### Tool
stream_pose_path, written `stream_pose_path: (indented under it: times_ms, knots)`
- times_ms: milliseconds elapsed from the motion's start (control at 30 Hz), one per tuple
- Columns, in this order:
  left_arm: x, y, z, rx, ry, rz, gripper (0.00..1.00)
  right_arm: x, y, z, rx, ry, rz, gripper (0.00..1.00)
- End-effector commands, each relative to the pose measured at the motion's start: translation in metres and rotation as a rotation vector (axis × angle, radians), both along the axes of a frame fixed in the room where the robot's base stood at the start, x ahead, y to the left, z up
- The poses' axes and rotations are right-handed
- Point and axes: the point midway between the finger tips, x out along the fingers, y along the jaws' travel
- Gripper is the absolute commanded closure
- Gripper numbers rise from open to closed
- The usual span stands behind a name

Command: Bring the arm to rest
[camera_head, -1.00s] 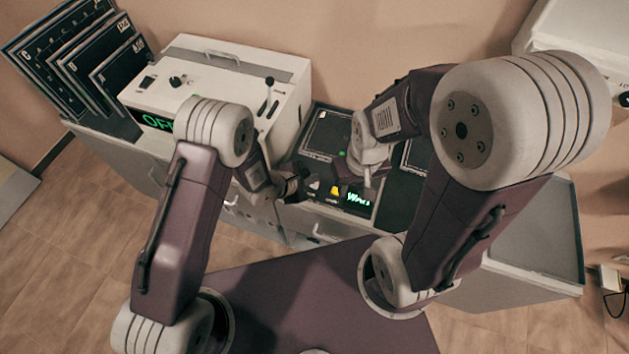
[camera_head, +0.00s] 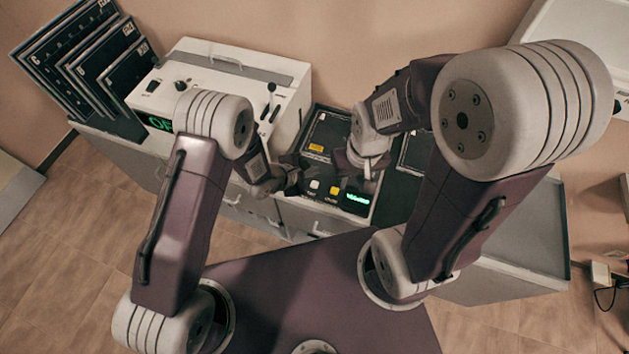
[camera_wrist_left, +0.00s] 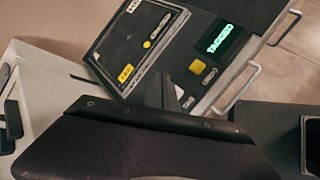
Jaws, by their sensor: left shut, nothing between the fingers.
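My left arm comes in from the left, and its gripper (camera_head: 292,178) hangs near the front left corner of the dark panel. In the left wrist view the left gripper's fingertips (camera_wrist_left: 160,90) are together and empty, in front of the panel's edge. My right arm comes in from the right, and its gripper (camera_head: 350,160) is over the dark panel. Its fingers are too small and partly hidden, so I cannot tell whether they are open.
The dark panel (camera_head: 330,132) has a yellow label, buttons and a green display, which reads "TAGGED" in the left wrist view (camera_wrist_left: 222,40). A white box (camera_head: 205,72) with knobs and a lever stands left of it. Dark plates (camera_head: 75,68) lean in a rack at the far left.

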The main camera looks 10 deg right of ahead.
Motion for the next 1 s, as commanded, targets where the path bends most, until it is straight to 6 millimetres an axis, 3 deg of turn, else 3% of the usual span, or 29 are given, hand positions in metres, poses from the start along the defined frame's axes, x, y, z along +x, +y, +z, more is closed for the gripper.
stream_pose_path:
  times_ms: [633,733,767,867,967,1000]
  knots:
    - [0.0,0.0,-0.001,0.0,0.0,0.0,1.0,0.0,0.0,-0.001,0.0,0.0,0.0,0.68]
    - [0.01,0.007,0.004,-0.005,-0.009,0.024,1.0,0.0,0.0,-0.001,0.0,0.0,0.0,0.68]
    - [0.019,0.01,0.012,-0.014,-0.025,0.039,1.0,0.0,0.0,-0.001,0.0,0.0,0.0,0.68]
    - [0.062,0.028,0.065,-0.06,-0.119,0.114,1.0,0.0,0.0,0.0,0.0,0.0,0.0,0.68]
    - [0.104,0.077,0.136,-0.079,-0.22,0.255,1.0,0.0,0.0,-0.001,0.0,0.0,0.0,0.68]
    - [0.112,0.107,0.159,-0.035,-0.26,0.304,1.0,0.0,0.0,-0.001,0.0,0.0,0.0,0.68]
